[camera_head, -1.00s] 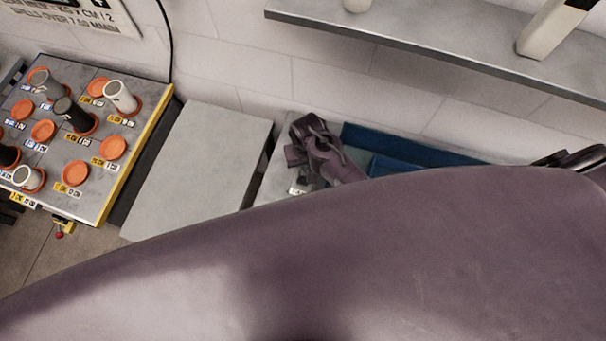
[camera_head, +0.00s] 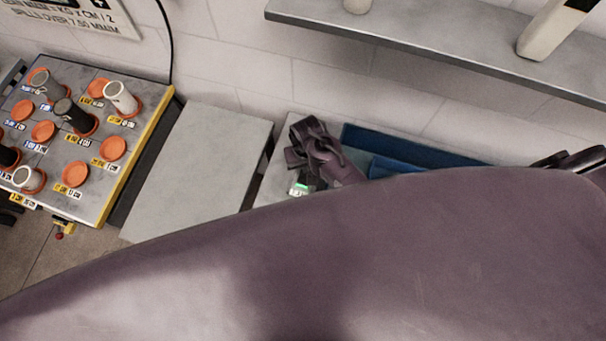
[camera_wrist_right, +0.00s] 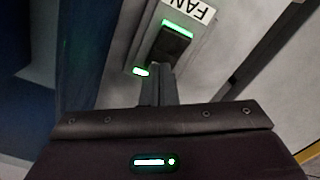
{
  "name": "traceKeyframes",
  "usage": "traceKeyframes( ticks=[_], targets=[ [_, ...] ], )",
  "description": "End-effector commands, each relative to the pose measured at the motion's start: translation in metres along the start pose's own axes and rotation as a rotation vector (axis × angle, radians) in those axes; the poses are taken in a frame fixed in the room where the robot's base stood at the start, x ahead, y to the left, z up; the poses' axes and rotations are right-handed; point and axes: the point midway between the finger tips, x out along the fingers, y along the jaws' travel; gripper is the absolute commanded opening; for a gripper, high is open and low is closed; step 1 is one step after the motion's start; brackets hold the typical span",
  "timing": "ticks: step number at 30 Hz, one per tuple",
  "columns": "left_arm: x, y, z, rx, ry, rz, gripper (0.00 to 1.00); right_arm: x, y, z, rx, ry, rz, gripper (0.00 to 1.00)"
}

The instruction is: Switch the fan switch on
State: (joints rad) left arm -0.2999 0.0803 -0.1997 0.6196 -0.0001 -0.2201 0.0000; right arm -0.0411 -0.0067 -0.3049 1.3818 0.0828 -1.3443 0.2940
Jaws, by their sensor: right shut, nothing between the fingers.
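The fan switch (camera_wrist_right: 171,44) is a dark rocker on a light plate under a label reading FAN (camera_wrist_right: 188,10) in the right wrist view. A green strip glows at its top edge, and a small green light (camera_wrist_right: 140,71) glows beside its lower end. In the head view the switch (camera_head: 299,188) is small and shows a green glow. My right gripper (camera_wrist_right: 160,72) is shut and empty, its fingertips at the lower end of the rocker; I cannot tell if they touch it. It also shows in the head view (camera_head: 308,182), partly hidden by my arm. My left gripper is not in view.
A blue bin (camera_head: 400,151) lies right of the switch. A grey panel (camera_head: 195,165) and a board with orange discs and cylinders (camera_head: 105,200) stand to the left. A grey shelf (camera_head: 420,50) runs above. My large arm link covers the lower head view.

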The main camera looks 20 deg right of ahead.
Motion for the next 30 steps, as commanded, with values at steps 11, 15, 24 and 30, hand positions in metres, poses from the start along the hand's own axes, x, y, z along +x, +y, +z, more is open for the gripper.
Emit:
traceKeyframes(
  ticks=[11,15,24,30],
  targets=[
    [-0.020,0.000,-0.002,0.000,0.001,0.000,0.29,-0.029,0.000,-0.001,0.000,0.002,0.000,0.00],
    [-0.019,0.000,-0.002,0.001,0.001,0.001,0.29,-0.041,0.000,-0.001,0.000,0.002,0.000,0.00],
    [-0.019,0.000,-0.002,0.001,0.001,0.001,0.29,-0.062,0.000,0.000,0.000,0.001,0.000,0.00],
    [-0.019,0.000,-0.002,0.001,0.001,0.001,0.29,-0.064,0.000,0.000,0.001,0.000,0.000,0.00]
  ],
)
